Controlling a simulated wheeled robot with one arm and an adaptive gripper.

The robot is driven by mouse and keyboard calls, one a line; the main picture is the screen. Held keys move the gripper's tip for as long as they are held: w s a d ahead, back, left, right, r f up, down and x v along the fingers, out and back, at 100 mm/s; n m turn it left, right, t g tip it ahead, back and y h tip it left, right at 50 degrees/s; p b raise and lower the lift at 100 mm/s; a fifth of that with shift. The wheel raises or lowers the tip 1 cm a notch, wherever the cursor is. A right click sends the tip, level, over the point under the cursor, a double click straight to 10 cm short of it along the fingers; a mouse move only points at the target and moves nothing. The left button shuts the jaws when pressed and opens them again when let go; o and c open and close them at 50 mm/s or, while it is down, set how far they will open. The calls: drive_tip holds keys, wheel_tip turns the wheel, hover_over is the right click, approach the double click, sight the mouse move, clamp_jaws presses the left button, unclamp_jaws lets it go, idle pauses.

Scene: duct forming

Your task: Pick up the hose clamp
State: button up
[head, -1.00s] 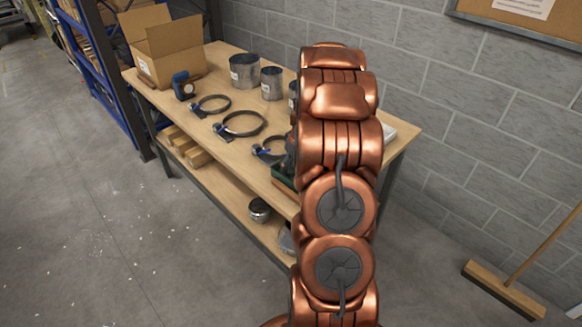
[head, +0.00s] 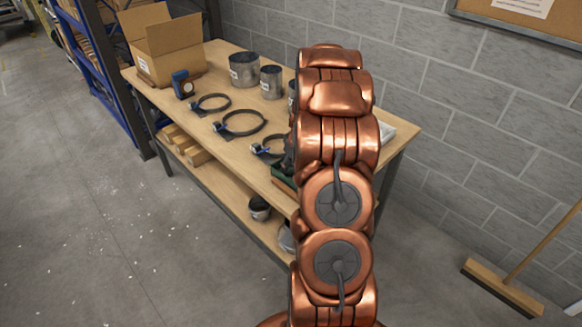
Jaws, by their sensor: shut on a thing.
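Three hose clamps, dark rings with blue-marked screw housings, are in a row on the wooden table: one at the back (head: 211,103), one in the middle (head: 239,123) and one nearest my arm (head: 268,146). The right part of the nearest clamp is hidden behind my arm. Only a dark sliver that looks like my gripper (head: 289,157) shows at the arm's left edge, beside that clamp. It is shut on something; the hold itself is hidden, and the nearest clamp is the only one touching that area.
Metal duct pieces (head: 244,70) stand at the back of the table (head: 190,82), beside an open cardboard box (head: 165,50) and a blue tool (head: 182,84). A green object (head: 283,178) lies by my arm. A broom (head: 503,288) rests on the floor at right.

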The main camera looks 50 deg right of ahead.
wheel_tip(320, 180, up, 10)
drive_tip(key=b, duration=0.3)
drive_tip(key=shift+b, duration=0.3)
